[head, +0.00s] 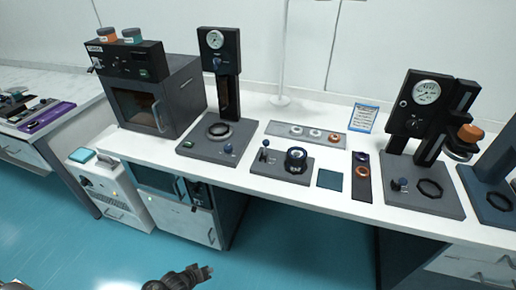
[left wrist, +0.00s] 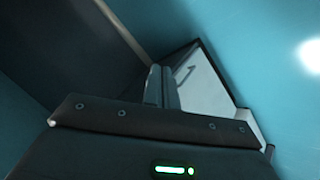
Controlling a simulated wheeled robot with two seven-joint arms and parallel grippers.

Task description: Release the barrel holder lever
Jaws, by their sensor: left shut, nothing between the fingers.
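The barrel holder appears to be the low dark base (head: 282,174) on the white bench, in the middle of the head view. A small upright lever (head: 264,149) with a dark knob stands at its left. A round dark holder with a blue part (head: 296,158) sits at its right. Whether the lever is clamped cannot be told. My left gripper (head: 204,271) is low at the bottom of the head view, in front of the bench and well apart from the lever. Its fingers show together in the left wrist view (left wrist: 163,84), shut and empty. My right gripper is not seen.
A gauge press (head: 222,85) stands left of the holder, and another gauge machine (head: 427,110) stands right. A tray with several rings (head: 307,134) lies behind; a teal pad (head: 330,179) and a dark strip with rings (head: 362,180) lie right. The floor before the bench is clear.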

